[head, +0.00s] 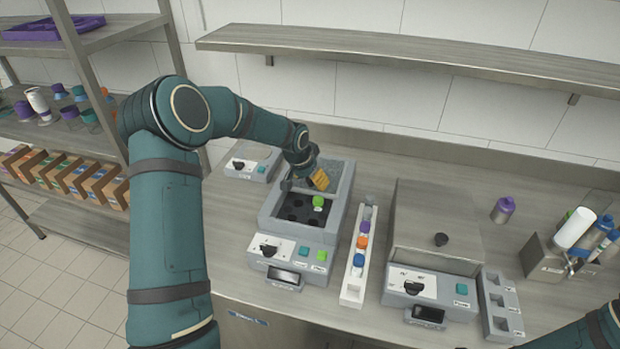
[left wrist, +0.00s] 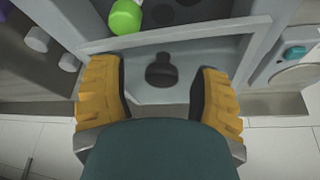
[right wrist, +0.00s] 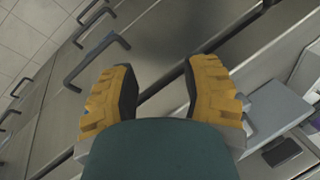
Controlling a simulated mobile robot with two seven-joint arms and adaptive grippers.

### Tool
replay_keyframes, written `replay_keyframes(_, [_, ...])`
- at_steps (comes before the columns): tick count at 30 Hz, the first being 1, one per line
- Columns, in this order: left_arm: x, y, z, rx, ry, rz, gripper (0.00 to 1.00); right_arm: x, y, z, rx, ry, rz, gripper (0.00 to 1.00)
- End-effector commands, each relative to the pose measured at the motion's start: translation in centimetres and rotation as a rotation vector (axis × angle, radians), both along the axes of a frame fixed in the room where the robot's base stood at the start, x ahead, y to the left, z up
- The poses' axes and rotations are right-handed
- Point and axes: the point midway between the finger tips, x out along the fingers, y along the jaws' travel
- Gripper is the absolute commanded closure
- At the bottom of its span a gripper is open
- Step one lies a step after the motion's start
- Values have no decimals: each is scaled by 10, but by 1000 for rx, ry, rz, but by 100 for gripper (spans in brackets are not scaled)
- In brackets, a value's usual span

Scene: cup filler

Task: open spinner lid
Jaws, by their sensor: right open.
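The spinner (head: 327,236) is the grey machine left of centre in the head view, with dark round slots and a green-capped vial (head: 318,201) inside its uncovered front part. Its lid (head: 345,180) appears raised at the back; its exact angle is unclear. In the left wrist view the lid's black knob (left wrist: 161,68) lies between the fingers of my left gripper (left wrist: 160,90), with a gap on each side. That gripper also shows at the lid in the head view (head: 319,180). My right gripper (right wrist: 160,90) is open and empty, over metal drawer fronts.
A white rack (head: 352,292) with coloured caps stands right of the spinner. Farther right is another grey machine (head: 440,235) with its lid down. A purple bottle (head: 503,210) and a dispenser (head: 548,262) stand at the right. A wall shelf (head: 420,56) hangs above.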

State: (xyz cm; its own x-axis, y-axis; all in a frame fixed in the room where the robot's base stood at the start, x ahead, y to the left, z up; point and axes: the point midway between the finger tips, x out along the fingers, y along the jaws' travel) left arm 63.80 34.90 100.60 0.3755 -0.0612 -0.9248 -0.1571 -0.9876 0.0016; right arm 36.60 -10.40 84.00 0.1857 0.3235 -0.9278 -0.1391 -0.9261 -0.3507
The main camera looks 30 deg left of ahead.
Motion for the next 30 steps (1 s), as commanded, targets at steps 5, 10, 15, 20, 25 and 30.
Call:
replay_keyframes(5, [0, 1, 2, 2, -2, 1, 37, 0, 0, 0, 0, 0, 0, 53])
replay_keyframes(10, [-5, 2, 16, 2, -4, 1, 37, 0, 0, 0, 0, 0, 0, 53])
replay_keyframes(15, [-18, 4, 47, 3, -6, 2, 37, 0, 0, 0, 0, 0, 0, 53])
replay_keyframes(20, [-30, 6, 77, 2, -4, 2, 37, 0, 0, 0, 0, 0, 0, 53])
replay_keyframes(25, [-40, 7, 100, 1, -3, 1, 37, 0, 0, 0, 0, 0, 0, 53])
replay_keyframes(30, [-45, 7, 110, 1, -1, 0, 37, 0, 0, 0, 0, 0, 0, 53])
